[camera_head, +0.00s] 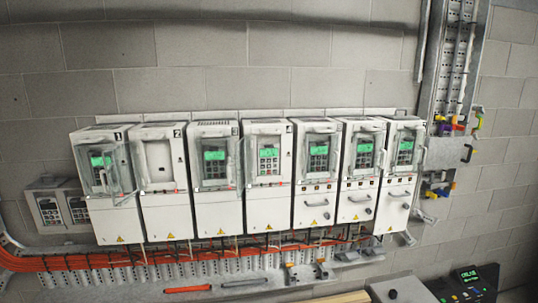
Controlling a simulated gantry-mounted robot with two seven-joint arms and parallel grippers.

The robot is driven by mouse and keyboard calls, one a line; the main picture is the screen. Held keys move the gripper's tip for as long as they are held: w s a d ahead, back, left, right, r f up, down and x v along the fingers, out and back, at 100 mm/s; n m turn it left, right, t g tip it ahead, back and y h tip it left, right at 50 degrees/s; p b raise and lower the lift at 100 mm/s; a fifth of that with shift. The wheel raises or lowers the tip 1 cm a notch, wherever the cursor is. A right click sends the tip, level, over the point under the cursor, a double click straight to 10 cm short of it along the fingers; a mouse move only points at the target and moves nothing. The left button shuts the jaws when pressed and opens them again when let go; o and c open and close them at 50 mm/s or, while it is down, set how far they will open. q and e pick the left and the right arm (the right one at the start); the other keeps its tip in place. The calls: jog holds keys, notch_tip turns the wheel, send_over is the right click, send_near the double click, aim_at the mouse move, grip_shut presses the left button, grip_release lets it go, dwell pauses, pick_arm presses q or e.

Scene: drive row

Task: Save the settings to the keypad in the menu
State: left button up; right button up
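A row of several white drives hangs on the wall. Keypads with lit green screens show on drive 1 (101,170), drive 3 (213,163), drive 4 (269,160), and the three drives to the right, with keypads at the fifth (319,157), sixth (364,153) and seventh (405,151). Drive 2 (167,205) has an empty keypad recess (158,161). A clear cover stands swung out at drive 1 (122,172). The menu text is too small to read. Neither of my grippers is in view.
A grey box with two dark-screened keypads (48,209) is at the left. Orange cables (100,259) run under the drives. Metal rails (456,60) with coloured hardware are at the right. A black console (468,285) with a green readout stands at the bottom right.

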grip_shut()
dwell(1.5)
